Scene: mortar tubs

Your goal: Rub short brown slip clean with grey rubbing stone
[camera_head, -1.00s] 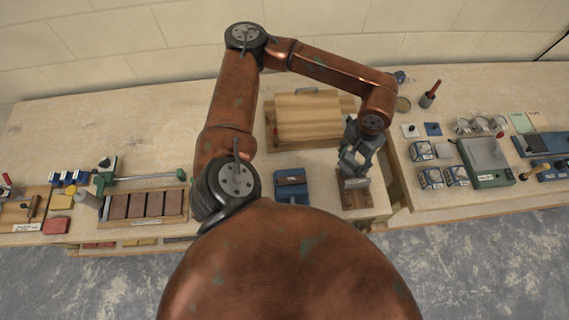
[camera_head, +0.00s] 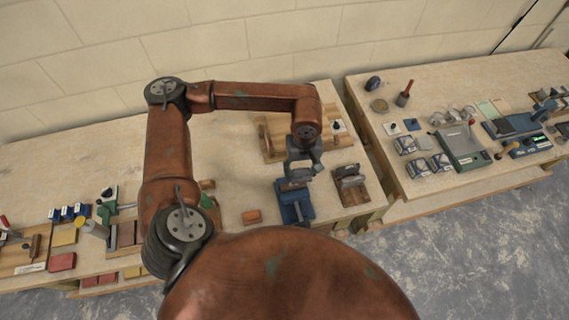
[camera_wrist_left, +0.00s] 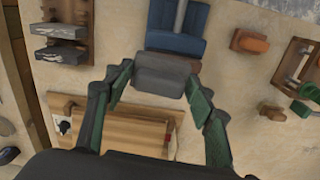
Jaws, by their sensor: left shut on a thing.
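My left gripper (camera_head: 302,168) is shut on a grey rubbing stone, which shows as a grey block (camera_wrist_left: 162,76) between the fingers in the wrist view. A brown slip (camera_head: 290,186) lies on the vise beneath the gripper. In the wrist view only a brown end (camera_wrist_left: 196,66) shows beside the stone, which hides the rest. I cannot tell whether stone and slip touch. My right gripper is out of view.
A wooden rack with grey stones (camera_head: 350,183) stands right of the vise. An orange-brown block (camera_head: 252,217) lies on the table to its left. A wooden board (camera_wrist_left: 122,133) lies behind the gripper. A gap separates this table from the right one, which carries cups and a scale.

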